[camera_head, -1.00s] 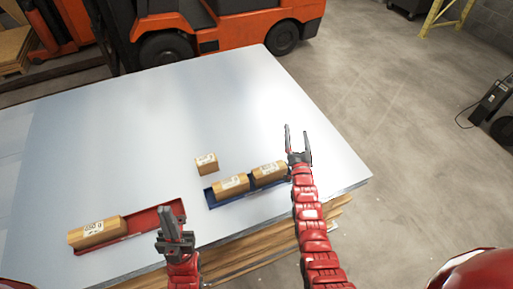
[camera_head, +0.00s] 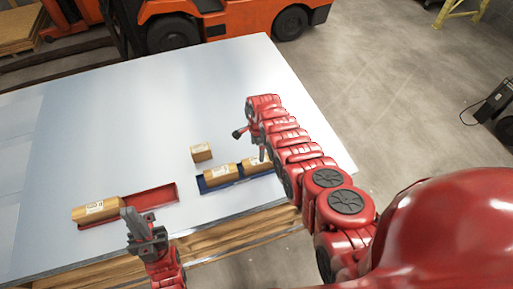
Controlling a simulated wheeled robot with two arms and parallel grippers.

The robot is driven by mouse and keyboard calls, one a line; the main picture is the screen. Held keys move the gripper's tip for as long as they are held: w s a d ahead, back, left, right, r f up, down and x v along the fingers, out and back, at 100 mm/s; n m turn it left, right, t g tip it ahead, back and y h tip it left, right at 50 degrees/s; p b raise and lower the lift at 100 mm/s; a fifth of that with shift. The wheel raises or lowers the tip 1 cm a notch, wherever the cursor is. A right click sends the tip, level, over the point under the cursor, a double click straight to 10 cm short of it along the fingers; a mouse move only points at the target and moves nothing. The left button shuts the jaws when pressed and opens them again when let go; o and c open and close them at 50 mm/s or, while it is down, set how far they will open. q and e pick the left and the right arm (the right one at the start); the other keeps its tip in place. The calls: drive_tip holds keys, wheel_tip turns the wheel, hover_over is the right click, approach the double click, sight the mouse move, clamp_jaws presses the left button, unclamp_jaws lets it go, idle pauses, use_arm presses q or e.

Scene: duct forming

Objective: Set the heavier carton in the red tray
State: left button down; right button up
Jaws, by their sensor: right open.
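The red tray (camera_head: 160,194) lies near the table's front left. A long brown carton (camera_head: 98,210) with a white label lies at its left end. The blue tray (camera_head: 205,188) holds two brown cartons, a left one (camera_head: 221,174) and a right one (camera_head: 252,166) partly hidden by my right arm. A small carton (camera_head: 202,153) stands on the table just behind the blue tray. The labels are too small to read. My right gripper (camera_head: 251,144) is open and empty, above the right end of the blue tray. My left gripper (camera_head: 143,228) is in front of the red tray; its jaw opening is unclear.
The pale sheet-metal table top (camera_head: 130,110) is clear behind the trays. Its front edge runs close to both trays, with stacked wood below. An orange forklift (camera_head: 225,25) stands beyond the far edge. Open floor (camera_head: 400,120) lies to the right.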

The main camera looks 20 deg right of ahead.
drive_tip(key=shift+s, duration=0.35)
drive_tip(key=shift+s+f+b, duration=0.1)
drive_tip(key=shift+f+b, duration=0.15)
drive_tip(key=shift+b, duration=0.15)
wheel_tip(320, 180, down, 8)
drive_tip(key=b, duration=0.8)
drive_tip(key=shift+f, duration=0.2)
drive_tip(key=shift+d+r, duration=0.1)
clamp_jaws()
drive_tip(key=shift+r, duration=0.15)
